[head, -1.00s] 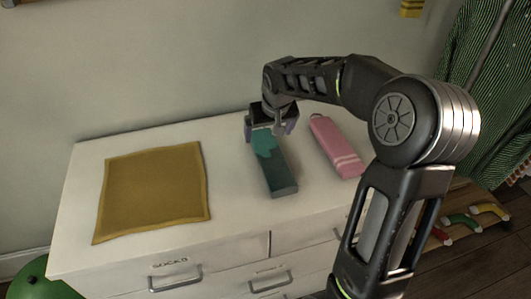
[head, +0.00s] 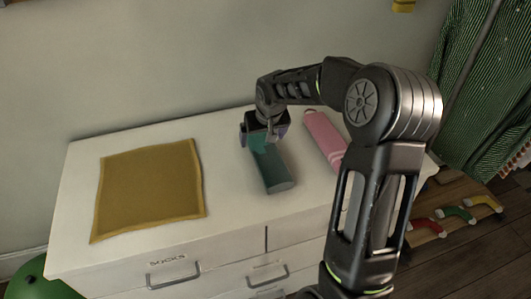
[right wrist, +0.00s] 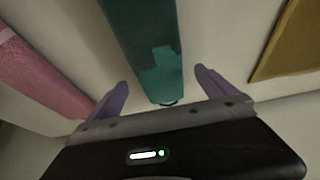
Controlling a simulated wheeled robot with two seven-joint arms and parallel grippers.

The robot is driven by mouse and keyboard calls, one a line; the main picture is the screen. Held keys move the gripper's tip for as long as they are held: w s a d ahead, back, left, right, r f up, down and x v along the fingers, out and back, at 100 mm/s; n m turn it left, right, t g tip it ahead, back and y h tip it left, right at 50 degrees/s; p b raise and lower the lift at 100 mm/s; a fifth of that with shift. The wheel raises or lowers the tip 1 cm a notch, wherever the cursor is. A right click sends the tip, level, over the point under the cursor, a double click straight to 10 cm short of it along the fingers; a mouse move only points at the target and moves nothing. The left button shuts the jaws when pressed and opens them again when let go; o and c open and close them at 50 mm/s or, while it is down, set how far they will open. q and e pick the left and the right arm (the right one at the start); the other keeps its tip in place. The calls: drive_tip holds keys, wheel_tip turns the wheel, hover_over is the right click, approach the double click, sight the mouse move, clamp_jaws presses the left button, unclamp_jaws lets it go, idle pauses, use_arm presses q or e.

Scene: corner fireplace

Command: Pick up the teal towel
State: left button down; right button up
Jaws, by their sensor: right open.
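The teal towel (head: 272,172) is a long folded block lying on the white dresser top. It also shows in the right wrist view (right wrist: 145,45), with a lighter teal patch near its end. My right gripper (head: 264,132) is over the towel's far end and hides that end in the head view. In the right wrist view its two purple fingers (right wrist: 163,88) are open, one toward each side of the towel's end, with gaps visible. I cannot tell how far above the dresser the fingertips are. My left gripper is not in view.
A pink rolled item (head: 324,140) lies just right of the towel and also shows in the right wrist view (right wrist: 40,75). A mustard cloth (head: 150,190) lies flat on the left of the white dresser (head: 230,208). The wall stands behind. A green striped cloth (head: 485,90) hangs at right.

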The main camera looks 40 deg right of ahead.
sight(262, 141)
drive_tip(key=x, duration=0.2)
drive_tip(key=shift+w+d+f, duration=0.1)
drive_tip(key=shift+f, duration=0.15)
drive_tip(key=shift+c, duration=0.2)
drive_tip(key=c, duration=1.7)
wheel_tip(262, 141, up, 10)
drive_tip(key=shift+r, duration=0.1)
drive_tip(key=shift+c, duration=0.2)
